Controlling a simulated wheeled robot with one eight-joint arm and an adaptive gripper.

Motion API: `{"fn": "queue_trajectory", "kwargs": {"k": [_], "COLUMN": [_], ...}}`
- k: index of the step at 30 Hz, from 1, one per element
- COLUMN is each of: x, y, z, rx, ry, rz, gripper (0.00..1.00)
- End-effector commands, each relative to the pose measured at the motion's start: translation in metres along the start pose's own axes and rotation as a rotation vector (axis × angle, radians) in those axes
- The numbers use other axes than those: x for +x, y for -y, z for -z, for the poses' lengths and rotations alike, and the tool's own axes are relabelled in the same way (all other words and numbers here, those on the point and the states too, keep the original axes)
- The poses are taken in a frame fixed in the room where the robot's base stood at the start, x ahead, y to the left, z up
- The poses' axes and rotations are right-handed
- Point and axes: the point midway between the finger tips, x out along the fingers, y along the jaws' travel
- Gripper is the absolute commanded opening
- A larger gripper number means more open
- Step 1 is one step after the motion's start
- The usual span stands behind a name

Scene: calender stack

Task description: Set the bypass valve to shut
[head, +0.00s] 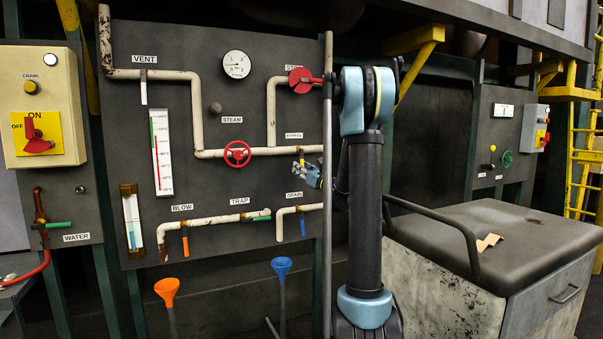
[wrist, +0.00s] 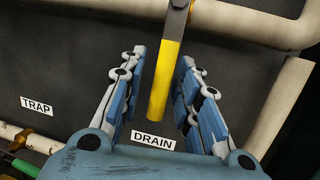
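The bypass valve has a yellow lever (head: 301,157) on the cream pipe under a small label (head: 294,135) that seems to read BYPASS. In the wrist view the yellow lever (wrist: 164,80) hangs down from a grey stem, crosswise to the pipe (wrist: 250,22). My gripper (head: 309,172) is just below the pipe in the head view. In the wrist view my gripper (wrist: 163,62) is open, with the lever between its two fingers and a gap showing on each side.
A red handwheel (head: 237,154) sits on the same pipe to the left. The drain pipe (head: 300,208) with a blue lever (head: 303,228) is below. A red STOP-area valve (head: 301,80) is above. A bench with a rail (head: 440,222) stands at right.

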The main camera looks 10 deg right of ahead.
Motion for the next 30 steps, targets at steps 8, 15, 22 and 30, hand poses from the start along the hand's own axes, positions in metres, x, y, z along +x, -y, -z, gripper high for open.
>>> {"fn": "queue_trajectory", "kwargs": {"k": [8,15,22,30], "x": [0.0,-0.019,-0.063,-0.105], "y": [0.0,0.001,0.001,0.001], "z": [0.0,0.0,0.001,0.001], "rx": [-0.001,-0.001,-0.001,-0.001], "ry": [0.0,-0.001,0.0,-0.001], "rz": [0.0,0.002,0.002,0.002], "gripper": [0.34,0.34,0.34,0.34]}}
